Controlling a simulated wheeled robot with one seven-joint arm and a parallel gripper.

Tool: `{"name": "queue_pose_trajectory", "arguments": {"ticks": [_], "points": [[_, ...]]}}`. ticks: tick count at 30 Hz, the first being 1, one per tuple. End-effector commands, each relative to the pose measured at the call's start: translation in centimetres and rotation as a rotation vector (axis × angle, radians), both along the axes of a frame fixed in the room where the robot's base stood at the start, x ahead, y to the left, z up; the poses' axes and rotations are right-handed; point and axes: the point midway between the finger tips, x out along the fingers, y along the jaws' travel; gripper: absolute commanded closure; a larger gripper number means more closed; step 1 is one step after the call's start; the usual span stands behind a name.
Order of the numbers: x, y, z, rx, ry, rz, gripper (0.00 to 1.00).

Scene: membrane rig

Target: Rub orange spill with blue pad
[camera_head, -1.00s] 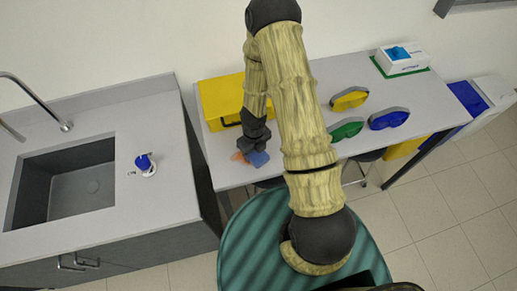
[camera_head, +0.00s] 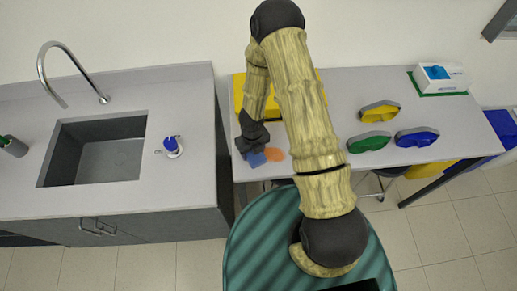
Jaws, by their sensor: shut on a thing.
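The blue pad (camera_head: 257,159) is at the left end of the grey table, under my gripper (camera_head: 252,148). My gripper points down and is shut on the pad. The orange spill (camera_head: 276,154) is a small patch on the table just right of the pad. Part of the spill may be hidden by the pad and my arm. I cannot tell whether the pad presses on the tabletop.
A yellow box (camera_head: 239,92) stands behind my arm. Yellow (camera_head: 380,111), green (camera_head: 369,142) and blue (camera_head: 417,137) goggles lie to the right. A white box (camera_head: 440,78) is at the far right. The sink counter (camera_head: 190,185) stands left, across a narrow gap.

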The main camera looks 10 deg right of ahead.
Motion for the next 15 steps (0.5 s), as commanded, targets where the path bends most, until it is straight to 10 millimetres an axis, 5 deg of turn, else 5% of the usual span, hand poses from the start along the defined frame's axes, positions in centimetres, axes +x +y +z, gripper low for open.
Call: {"name": "queue_pose_trajectory", "arguments": {"ticks": [15], "points": [[0.0, -0.4, 5.5, 0.0, 0.0, -0.01, 0.73]]}}
